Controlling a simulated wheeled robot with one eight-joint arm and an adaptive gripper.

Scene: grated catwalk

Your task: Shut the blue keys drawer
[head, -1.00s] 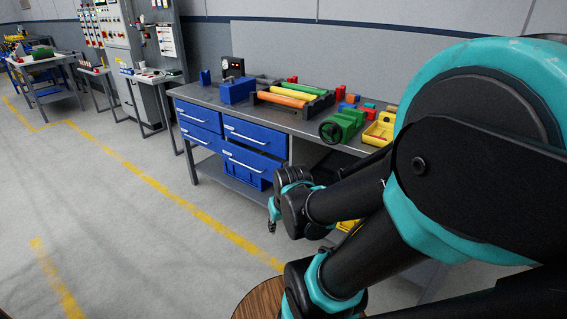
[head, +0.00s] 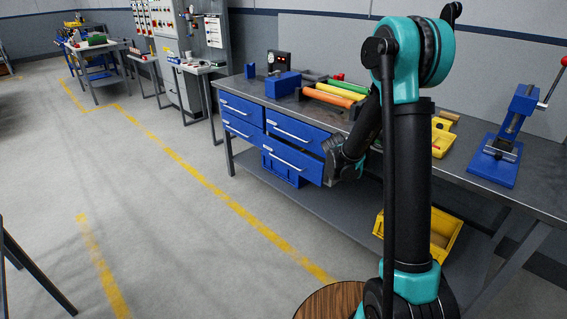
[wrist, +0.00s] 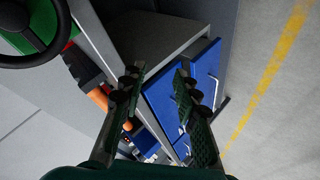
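Blue drawers sit under the left part of a grey workbench (head: 470,160), in two columns. They are an upper left drawer (head: 236,103), a lower left drawer (head: 240,128), an upper right drawer (head: 290,122) and a lower right drawer (head: 290,160). The lower right one appears to stand slightly out. No label is readable, so I cannot tell which is the keys drawer. My gripper (wrist: 157,88) is open and empty, its fingers apart before the blue drawer fronts (wrist: 205,72). In the head view, my arm's end is beside the right drawers; its fingertips are unclear.
On the bench are a blue box (head: 283,85), coloured rollers (head: 333,92) and a blue press (head: 508,135). A yellow bin (head: 445,232) sits on the lower shelf, and a round wooden stool top (head: 330,302) is near my base.

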